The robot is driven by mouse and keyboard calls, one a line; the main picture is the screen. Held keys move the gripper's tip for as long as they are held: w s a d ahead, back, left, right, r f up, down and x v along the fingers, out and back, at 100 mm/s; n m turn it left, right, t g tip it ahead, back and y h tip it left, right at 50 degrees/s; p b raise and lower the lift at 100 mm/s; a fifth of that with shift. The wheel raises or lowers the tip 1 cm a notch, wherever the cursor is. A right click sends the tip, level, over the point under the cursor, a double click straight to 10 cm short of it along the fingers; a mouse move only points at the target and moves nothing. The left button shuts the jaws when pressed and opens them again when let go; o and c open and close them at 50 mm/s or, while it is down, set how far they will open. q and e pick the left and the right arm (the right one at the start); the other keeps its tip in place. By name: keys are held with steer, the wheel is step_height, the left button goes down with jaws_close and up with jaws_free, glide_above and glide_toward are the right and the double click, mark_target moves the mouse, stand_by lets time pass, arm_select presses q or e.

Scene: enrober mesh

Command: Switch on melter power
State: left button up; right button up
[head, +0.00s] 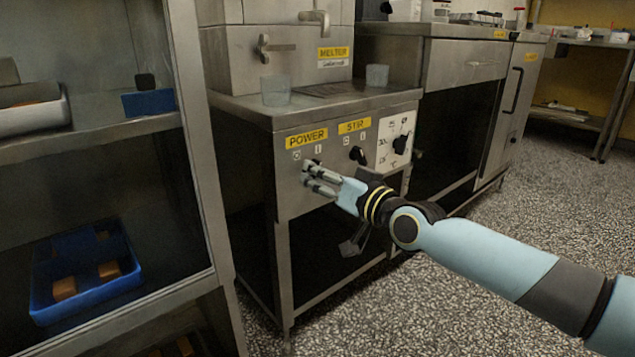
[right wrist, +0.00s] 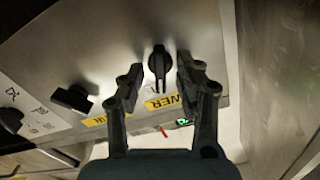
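The melter (head: 300,60) stands on a steel cabinet whose front panel (head: 288,190) carries yellow POWER (head: 306,139) and STIR labels. My right gripper (head: 311,172) is at the panel under the POWER label and covers most of the knob there in the head view. In the right wrist view the black power knob (right wrist: 160,66) sits between the two fingertips of my right gripper (right wrist: 160,72). The fingers are apart, with a visible gap on each side of the knob. My left gripper is not in view.
The black stir knob (head: 358,155) and a dial (head: 401,144) on a white plate are to the right on the same panel. Two clear cups, one of them here (head: 275,91), stand on the cabinet top. A steel shelf (head: 110,132) with blue trays stands at the left.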

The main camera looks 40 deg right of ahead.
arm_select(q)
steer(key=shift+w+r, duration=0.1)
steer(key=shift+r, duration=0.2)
arm_select(e)
steer(key=shift+w, duration=0.5)
steer(key=shift+c, duration=0.3)
jaws_close()
steer(key=shift+s+r+m, duration=0.1)
steer(key=shift+m, duration=1)
jaws_free()
steer(key=shift+o, duration=0.3)
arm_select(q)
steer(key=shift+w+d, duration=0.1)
